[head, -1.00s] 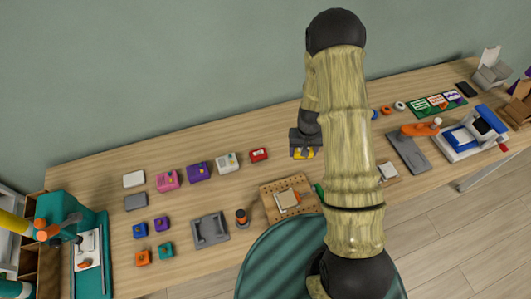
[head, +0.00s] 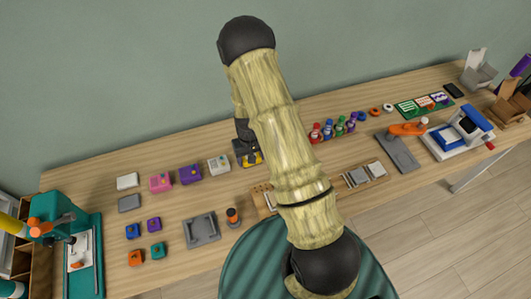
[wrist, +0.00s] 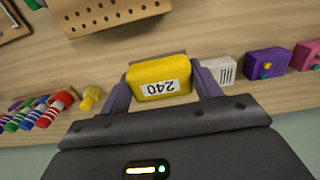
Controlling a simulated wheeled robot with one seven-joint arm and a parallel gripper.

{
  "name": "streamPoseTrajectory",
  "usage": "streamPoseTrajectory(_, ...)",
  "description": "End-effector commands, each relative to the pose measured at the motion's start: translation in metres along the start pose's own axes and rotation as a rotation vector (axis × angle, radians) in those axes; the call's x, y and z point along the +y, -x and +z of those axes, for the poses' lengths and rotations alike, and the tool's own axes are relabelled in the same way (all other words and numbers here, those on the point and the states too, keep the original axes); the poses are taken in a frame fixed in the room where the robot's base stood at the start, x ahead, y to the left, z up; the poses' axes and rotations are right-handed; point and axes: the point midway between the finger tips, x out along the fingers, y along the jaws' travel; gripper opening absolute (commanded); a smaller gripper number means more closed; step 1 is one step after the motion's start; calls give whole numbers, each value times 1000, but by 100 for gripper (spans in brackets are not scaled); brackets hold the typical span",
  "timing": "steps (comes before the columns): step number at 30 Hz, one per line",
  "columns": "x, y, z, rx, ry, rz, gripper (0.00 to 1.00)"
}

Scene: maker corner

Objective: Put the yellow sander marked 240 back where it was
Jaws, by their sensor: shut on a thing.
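The yellow sander (wrist: 158,72) shows its white 240 label upside down in the wrist view. My gripper (wrist: 161,86) is shut on it, one finger on each side. In the head view, my gripper (head: 246,153) is over the back middle of the table, just right of the white box (head: 219,165), with a bit of yellow showing under it. The white box is also to the right of the sander in the wrist view (wrist: 221,72). I cannot tell whether the sander touches the table. The surface right under it is hidden.
A purple box (head: 190,174) and pink box (head: 160,183) continue the row leftward. Several bottles (head: 328,132) stand to the right, partly behind my arm. Bare tabletop lies between the row and the grey tray (head: 201,229).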

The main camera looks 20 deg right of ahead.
Motion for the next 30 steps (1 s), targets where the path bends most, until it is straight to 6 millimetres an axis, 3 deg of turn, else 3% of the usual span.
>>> streamPoseTrajectory(14,2,-6,-6,2,2,0,42)
streamPoseTrajectory(23,24,-29,-43,8,7,1,42)
streamPoseTrajectory(30,54,-36,-71,9,11,0,42)
